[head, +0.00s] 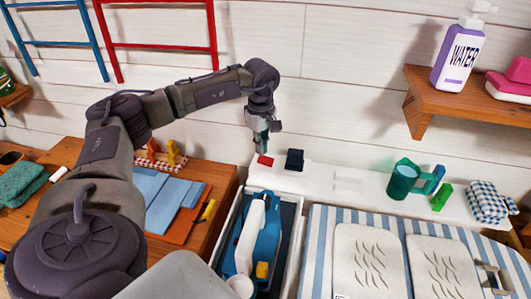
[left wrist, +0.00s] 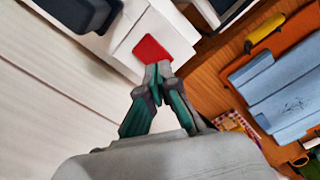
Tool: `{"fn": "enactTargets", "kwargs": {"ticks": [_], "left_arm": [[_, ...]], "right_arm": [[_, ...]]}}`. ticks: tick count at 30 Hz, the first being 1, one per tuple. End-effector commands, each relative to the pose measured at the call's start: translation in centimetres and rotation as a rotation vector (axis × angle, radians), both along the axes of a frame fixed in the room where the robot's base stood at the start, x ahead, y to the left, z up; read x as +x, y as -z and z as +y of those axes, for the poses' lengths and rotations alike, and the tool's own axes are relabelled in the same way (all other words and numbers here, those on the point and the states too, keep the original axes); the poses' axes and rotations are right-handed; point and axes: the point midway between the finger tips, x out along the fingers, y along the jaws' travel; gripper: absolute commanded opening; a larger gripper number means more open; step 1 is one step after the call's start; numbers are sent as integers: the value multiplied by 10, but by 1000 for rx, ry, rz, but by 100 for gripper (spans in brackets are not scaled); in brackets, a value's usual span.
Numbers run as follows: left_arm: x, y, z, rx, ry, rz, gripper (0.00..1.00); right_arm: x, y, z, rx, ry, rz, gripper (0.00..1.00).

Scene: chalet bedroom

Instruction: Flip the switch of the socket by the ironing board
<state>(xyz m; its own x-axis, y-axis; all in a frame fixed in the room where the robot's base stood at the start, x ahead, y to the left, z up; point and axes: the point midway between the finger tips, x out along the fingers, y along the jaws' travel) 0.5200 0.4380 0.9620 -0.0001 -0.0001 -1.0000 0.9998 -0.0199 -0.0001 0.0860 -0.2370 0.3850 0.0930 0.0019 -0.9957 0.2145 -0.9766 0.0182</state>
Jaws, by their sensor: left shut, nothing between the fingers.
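The socket is a white block (head: 279,168) on the pale ledge behind the ironing board, with a red switch (head: 265,160) and a black plug (head: 294,159) to its right. In the left wrist view the red switch (left wrist: 152,49) lies just beyond the fingertips, and the black plug (left wrist: 78,12) is at upper left. My left gripper (head: 263,150) is shut and empty, pointing down right above the red switch; its fingertips (left wrist: 158,70) seem to be at the switch's near edge. I cannot tell whether they touch. The striped ironing board (head: 317,235) is at lower right. My right gripper is out of view.
A blue and white iron (head: 266,245) stands in a tray left of the board. A green mug (head: 403,180) and checked cloth (head: 487,202) sit on the ledge. Folded blue cloth (head: 165,205) lies on the left table.

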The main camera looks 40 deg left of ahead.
Motion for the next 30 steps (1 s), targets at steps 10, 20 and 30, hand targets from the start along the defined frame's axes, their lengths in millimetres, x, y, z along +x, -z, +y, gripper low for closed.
{"fn": "enactTargets", "kwargs": {"ticks": [10, 20, 30], "left_arm": [[0, 0, 0, 0, 0, 0, 0], [0, 3, 0, 0, 0, 0, 0], [0, 9, 0, 0, 0, 0, 0]], "right_arm": [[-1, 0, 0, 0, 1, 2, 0], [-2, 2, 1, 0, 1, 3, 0], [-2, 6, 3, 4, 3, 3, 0]]}}
